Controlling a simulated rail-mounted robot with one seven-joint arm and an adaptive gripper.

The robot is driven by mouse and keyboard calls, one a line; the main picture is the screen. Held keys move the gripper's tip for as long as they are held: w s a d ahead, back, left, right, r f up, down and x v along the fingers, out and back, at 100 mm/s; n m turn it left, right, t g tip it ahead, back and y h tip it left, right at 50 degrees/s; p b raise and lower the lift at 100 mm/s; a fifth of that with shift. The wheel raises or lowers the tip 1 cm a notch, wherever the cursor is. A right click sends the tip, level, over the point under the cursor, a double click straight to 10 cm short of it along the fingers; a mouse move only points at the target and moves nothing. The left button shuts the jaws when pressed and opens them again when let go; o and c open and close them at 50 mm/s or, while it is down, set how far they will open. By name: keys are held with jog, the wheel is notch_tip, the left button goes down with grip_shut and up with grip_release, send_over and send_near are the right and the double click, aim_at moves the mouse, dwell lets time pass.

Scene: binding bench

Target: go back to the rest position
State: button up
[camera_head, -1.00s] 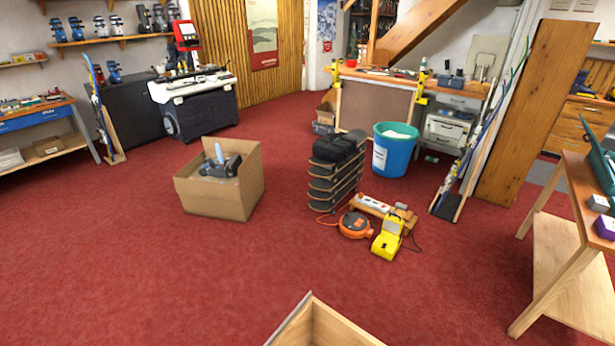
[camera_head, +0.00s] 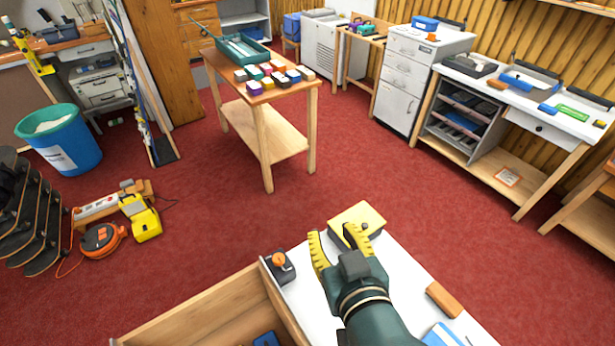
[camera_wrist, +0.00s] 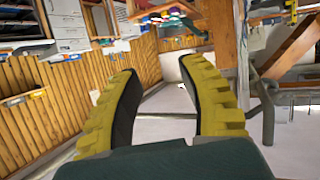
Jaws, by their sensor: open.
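My gripper (camera_head: 335,236) shows in the head view above the white bench top (camera_head: 306,290) at the bottom. Its two yellow ribbed fingers are spread apart and nothing is between them. It also shows in the wrist view (camera_wrist: 163,82), open and empty, with the room beyond the fingers. A yellow block-like object (camera_head: 358,222) with a small knob lies at the far end of the bench top, just beyond the fingers. In the head view I cannot tell how far above it the gripper is.
A black box with an orange knob (camera_head: 280,266) is left of my gripper. An orange-brown block (camera_head: 443,299) lies to the right. A wooden tray (camera_head: 190,305) adjoins the bench top. A wooden table (camera_head: 262,105) with several small boxes stands farther back. Red floor between is clear.

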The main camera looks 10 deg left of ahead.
jog(key=s+d+r+m+t+h, duration=0.2)
jog(key=d+r+t, duration=0.1)
jog(key=r, duration=0.4)
jog(key=s+d+r+m+t+h, duration=0.2)
jog(key=s+r+t, duration=0.1)
jog(key=r, duration=0.5)
jog(key=s+d+r+m+t+h, duration=0.1)
jog(key=s+d+r+t+h, duration=0.2)
jog(key=r, duration=0.4)
notch_tip(320, 180, up, 20)
jog(key=w+y+p, duration=0.1)
jog(key=p, duration=2)
jog(key=shift+w+a+r, duration=0.15)
jog(key=shift+a+r, duration=0.05)
jog(key=shift+a, duration=0.15)
